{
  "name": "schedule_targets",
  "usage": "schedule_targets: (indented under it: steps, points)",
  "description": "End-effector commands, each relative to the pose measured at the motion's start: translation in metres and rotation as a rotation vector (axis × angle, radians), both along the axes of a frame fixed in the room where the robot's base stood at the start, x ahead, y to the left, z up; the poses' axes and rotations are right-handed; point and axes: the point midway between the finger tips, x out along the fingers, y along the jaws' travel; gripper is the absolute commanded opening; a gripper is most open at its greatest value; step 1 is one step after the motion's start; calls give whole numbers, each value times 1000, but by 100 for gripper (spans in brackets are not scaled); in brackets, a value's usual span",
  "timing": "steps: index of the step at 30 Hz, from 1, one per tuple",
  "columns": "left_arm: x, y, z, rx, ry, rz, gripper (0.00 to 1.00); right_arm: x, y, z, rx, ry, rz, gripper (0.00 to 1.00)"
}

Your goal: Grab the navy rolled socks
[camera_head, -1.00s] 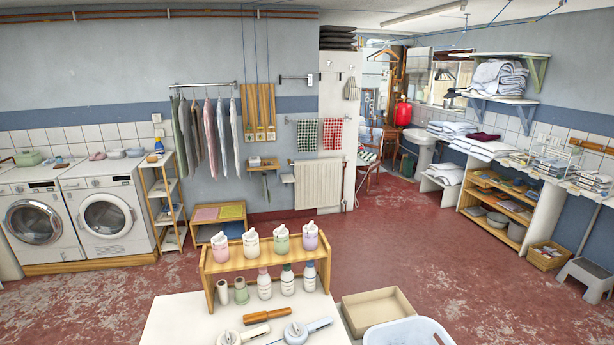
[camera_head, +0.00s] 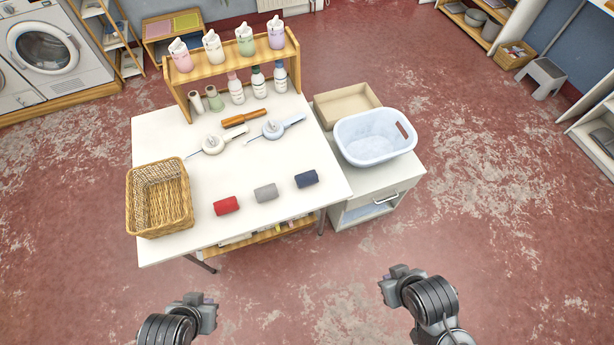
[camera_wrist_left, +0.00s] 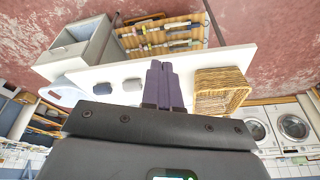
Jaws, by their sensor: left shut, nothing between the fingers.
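The navy rolled socks (camera_head: 307,179) lie on the white table near its right front corner. A grey roll (camera_head: 265,192) and a red roll (camera_head: 227,205) lie in a row to their left. In the left wrist view the navy socks (camera_wrist_left: 102,88) are a dark shape left of the fingers. My left gripper (camera_head: 207,302) is in front of the table, apart from the socks. Its fingers (camera_wrist_left: 163,84) are shut and empty. My right gripper (camera_head: 391,284) is at the lower right, away from the table; its fingers are too unclear to read.
A wicker basket (camera_head: 137,205) stands at the table's left. A blue-white laundry basket (camera_head: 347,122) and a cardboard tray (camera_head: 323,112) sit on the right cabinet (camera_head: 379,182). Two round-bodied tools, an orange-handled tool and a bottle rack (camera_head: 230,67) occupy the back. The table's front is clear around the rolls.

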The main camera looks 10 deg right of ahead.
Motion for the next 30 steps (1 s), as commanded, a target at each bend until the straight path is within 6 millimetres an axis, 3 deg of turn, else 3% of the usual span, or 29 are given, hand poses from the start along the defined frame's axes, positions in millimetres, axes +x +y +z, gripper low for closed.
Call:
schedule_targets:
  steps: [11, 30]
  points:
    - [0, -1, 1, -5, -1, 3, 0, 0, 0, 0, 0, 1, 0, 0]
    - [0, 0, 1, 0, -1, 1, 96, 0, 0, 0, 0, 0, 0, 0]
